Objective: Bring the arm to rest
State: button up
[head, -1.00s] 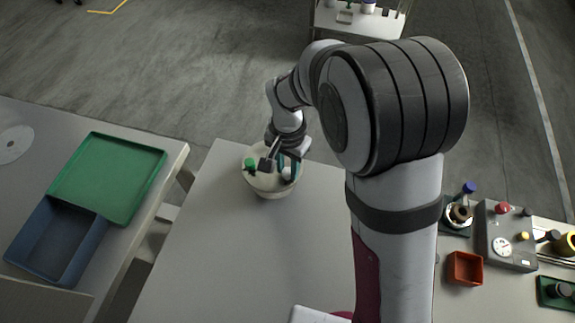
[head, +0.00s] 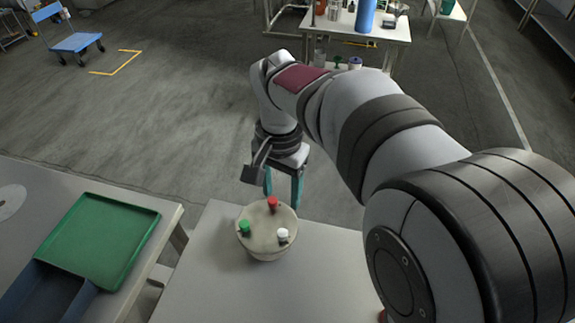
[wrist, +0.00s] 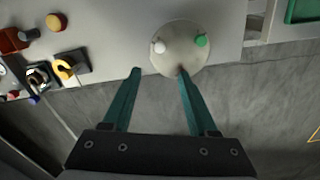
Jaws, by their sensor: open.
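My gripper (head: 283,187) is open and empty, pointing down just behind and above a round pale tank (head: 266,249). The tank stands on the grey table near its far edge. On its lid are a green knob (head: 244,228), a white knob (head: 283,235) and a red knob (head: 272,203). In the wrist view, my gripper (wrist: 155,72) has its two teal fingers spread apart below the tank lid (wrist: 180,52). The white and green knobs show there; the red one is hidden or cannot be made out.
A green tray (head: 105,238) and a blue bin (head: 42,296) sit on the left table. A gap separates the two tables. A blue cart (head: 75,42) and a bench with a blue cylinder (head: 366,15) stand farther back. Open floor lies behind the tank.

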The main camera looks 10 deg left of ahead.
jog(key=shift+r, duration=0.85)
jog(key=s+d+m+y, duration=0.1)
jog(key=s+d+m, duration=0.1)
jog(key=s+d, duration=1)
jog(key=s+d+f, duration=0.2)
jog(key=s+d, duration=0.3)
jog(key=s, duration=0.2)
jog(key=shift+s+f+m+y, duration=0.3)
jog(key=shift+f+y, duration=0.1)
